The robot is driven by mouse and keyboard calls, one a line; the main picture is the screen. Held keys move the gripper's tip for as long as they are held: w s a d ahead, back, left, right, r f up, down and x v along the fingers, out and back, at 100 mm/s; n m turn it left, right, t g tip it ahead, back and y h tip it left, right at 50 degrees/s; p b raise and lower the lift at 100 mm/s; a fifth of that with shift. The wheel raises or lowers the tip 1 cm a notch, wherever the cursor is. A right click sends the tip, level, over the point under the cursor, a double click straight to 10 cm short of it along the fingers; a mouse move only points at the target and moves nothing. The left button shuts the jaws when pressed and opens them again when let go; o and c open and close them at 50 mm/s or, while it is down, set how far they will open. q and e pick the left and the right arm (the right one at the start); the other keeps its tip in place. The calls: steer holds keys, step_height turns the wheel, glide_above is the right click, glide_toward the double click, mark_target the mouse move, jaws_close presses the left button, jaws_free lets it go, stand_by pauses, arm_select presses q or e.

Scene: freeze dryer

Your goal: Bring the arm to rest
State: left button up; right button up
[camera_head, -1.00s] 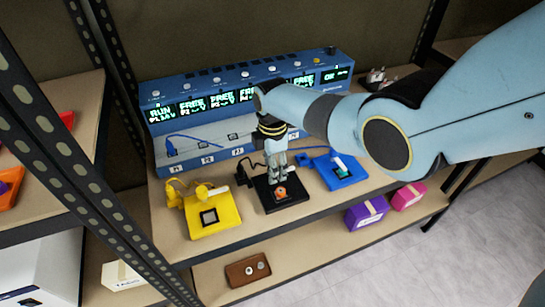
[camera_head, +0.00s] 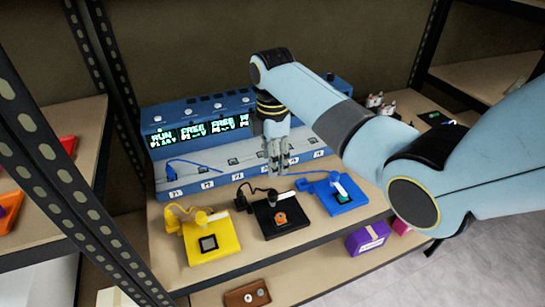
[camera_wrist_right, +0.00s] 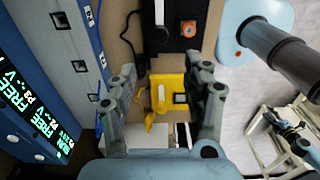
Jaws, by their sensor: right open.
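My right gripper (camera_head: 278,168) hangs fingers-down above the shelf, in front of the blue unit. In the right wrist view its two fingers (camera_wrist_right: 168,88) stand apart with nothing held between them. Below it, the black stand (camera_head: 267,229) carries an orange piece (camera_head: 281,218); both also show at the top of the right wrist view, the orange piece (camera_wrist_right: 188,28) on the black stand (camera_wrist_right: 168,38). My right arm (camera_head: 345,125) reaches in from the right, bent at the elbow. My left gripper is in neither view.
A yellow stand (camera_head: 226,249) and a blue stand (camera_head: 334,206) flank the black one. The blue unit (camera_head: 165,157) with green displays stands behind them. Purple (camera_head: 356,241) and pink (camera_head: 400,228) boxes and a brown block (camera_head: 234,301) lie on the lower shelf.

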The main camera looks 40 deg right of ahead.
stand_by(0.3)
steer(key=s+a+m+t, duration=0.1)
steer(key=s+m+t, duration=0.1)
steer(key=s+m, duration=0.8)
steer(key=s+a+r+m+t, duration=0.15)
steer(key=s+r, duration=0.25)
steer(key=s, duration=0.4)
steer(key=s+a+r+m, duration=0.1)
steer(key=s+r+m, duration=0.3)
steer(key=s, duration=0.5)
step_height(320, 180, down, 33)
steer(key=d+g+h+b, duration=0.1)
steer(key=d+b, duration=0.1)
steer(key=b, duration=0.7)
steer(key=s+d+f+b, duration=0.1)
steer(key=s+f+b, duration=0.3)
steer(key=s+f, duration=0.6)
steer(key=s+f+g+b, duration=0.1)
steer(key=s+f+b, duration=0.4)
steer(key=s+f, duration=0.5)
step_height(320, 180, down, 7)
steer(key=shift+d+f, duration=0.1)
steer(key=shift+d, duration=0.25)
